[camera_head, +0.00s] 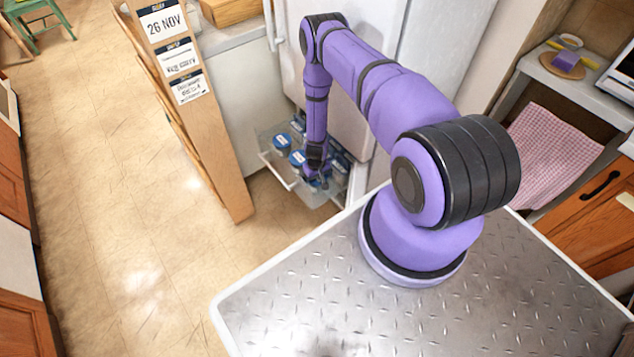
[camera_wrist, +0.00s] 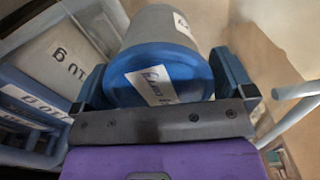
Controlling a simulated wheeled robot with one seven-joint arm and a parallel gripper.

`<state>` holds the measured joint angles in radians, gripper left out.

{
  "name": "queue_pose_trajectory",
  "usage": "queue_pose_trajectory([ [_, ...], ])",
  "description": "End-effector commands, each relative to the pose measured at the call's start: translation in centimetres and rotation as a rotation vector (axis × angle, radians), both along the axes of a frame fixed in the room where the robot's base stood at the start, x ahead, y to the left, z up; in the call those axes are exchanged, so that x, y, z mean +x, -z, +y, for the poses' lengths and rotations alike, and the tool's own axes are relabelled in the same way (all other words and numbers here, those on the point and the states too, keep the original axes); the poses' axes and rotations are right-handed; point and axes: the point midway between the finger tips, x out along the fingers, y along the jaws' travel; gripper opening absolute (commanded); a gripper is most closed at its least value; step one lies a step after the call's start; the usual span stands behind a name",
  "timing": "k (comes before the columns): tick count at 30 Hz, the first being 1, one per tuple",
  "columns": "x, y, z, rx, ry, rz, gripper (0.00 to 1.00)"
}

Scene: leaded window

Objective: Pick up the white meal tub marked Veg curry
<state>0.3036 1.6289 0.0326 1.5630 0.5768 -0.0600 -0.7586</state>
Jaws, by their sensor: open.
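In the wrist view a white tub with a blue lid (camera_wrist: 190,72) sits between the jaws of my gripper (camera_wrist: 163,82). A white label on the lid has partly readable lettering that looks like the end of "curry". My gripper is open, with one dark finger on each side of the lid; I cannot tell whether either touches it. In the head view my gripper (camera_head: 316,176) reaches down into an open wire drawer (camera_head: 283,180) holding several blue-lidded tubs (camera_head: 281,141). The arm and gripper hide part of the drawer there.
Neighbouring tubs (camera_wrist: 62,55) with labels stand close on the left in the wrist view. A pale drawer rail (camera_wrist: 298,90) runs on the right. The drawer is pulled out below a white fridge (camera_head: 300,85). A wooden board (camera_head: 190,110) with cards stands left of it.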

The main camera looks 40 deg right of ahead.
Motion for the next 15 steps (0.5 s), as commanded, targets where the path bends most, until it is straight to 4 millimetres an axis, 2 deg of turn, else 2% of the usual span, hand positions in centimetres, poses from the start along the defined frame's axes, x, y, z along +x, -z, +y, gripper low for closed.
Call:
queue_pose_trajectory([
  [8, -0.01, 0.42, -0.01, 0.000, 0.000, 0.000, 1.00],
  [9, -0.01, 0.41, -0.01, 0.000, 0.000, 0.000, 0.98],
  [15, -0.01, 0.40, -0.01, 0.000, 0.000, 0.000, 0.53],
])
